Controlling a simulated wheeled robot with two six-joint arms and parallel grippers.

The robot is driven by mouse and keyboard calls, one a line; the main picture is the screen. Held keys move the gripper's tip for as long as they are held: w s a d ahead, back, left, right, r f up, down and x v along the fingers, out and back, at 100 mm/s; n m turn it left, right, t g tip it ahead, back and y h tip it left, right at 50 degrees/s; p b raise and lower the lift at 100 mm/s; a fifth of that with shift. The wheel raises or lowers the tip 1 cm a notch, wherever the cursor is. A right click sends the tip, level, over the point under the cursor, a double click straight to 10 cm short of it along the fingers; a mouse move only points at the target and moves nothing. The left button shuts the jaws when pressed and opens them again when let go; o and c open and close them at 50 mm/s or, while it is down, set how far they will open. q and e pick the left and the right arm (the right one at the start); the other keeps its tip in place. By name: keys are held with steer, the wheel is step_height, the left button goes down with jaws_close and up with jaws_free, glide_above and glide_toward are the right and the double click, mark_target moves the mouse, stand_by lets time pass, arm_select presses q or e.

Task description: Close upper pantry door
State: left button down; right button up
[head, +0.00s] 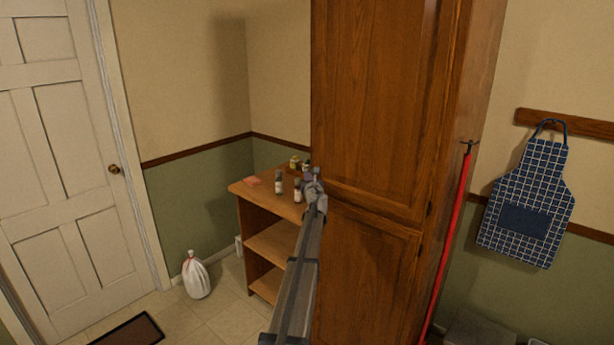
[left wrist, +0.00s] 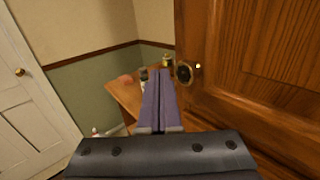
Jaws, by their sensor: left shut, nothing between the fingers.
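The upper pantry door (head: 375,95) is a tall brown wood panel on the pantry cabinet. It looks flush or nearly flush with the front; I cannot tell if a small gap is left. In the left wrist view the door (left wrist: 265,70) fills the right side, with a dark round knob plate (left wrist: 184,73) near its left edge. My left gripper (head: 314,186) is shut and empty by the door's lower left corner. In the wrist view its fingers (left wrist: 158,85) point just left of the knob plate; contact cannot be told. My right gripper is not in view.
The lower pantry door (head: 365,275) is below. A wooden shelf unit (head: 262,205) with several small bottles stands to the left of the cabinet. A white bag (head: 196,277) sits on the floor. A red pole (head: 452,230) and an apron (head: 527,205) hang at right.

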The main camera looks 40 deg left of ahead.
arm_select(q)
steer(key=s, duration=1.2)
steer(key=shift+s, duration=0.3)
steer(key=shift+a, duration=0.1)
steer(key=s+d+f+n+g+h, duration=0.25)
steer(key=d+f+n, duration=0.3)
steer(key=d, duration=0.85)
steer(key=s+d+f+n+g+h, duration=0.1)
steer(key=s+d+f+n, duration=0.4)
steer(key=d, duration=0.8)
steer(key=d+f+n+g+h, duration=0.25)
steer(key=d+n, duration=0.45)
steer(key=d, duration=0.7)
steer(key=s+d+f+n+g+h, duration=0.1)
steer(key=s+d+f+g+h, duration=0.1)
steer(key=s+d, duration=0.6)
steer(key=s+d+f+n+g+h, duration=0.2)
steer(key=s+d+f, duration=0.2)
steer(key=s+d, duration=0.4)
steer(key=s+d+f+n+g+h, duration=0.2)
steer(key=s+d+f, duration=0.1)
steer(key=s+d, duration=0.6)
steer(key=d, duration=0.3)
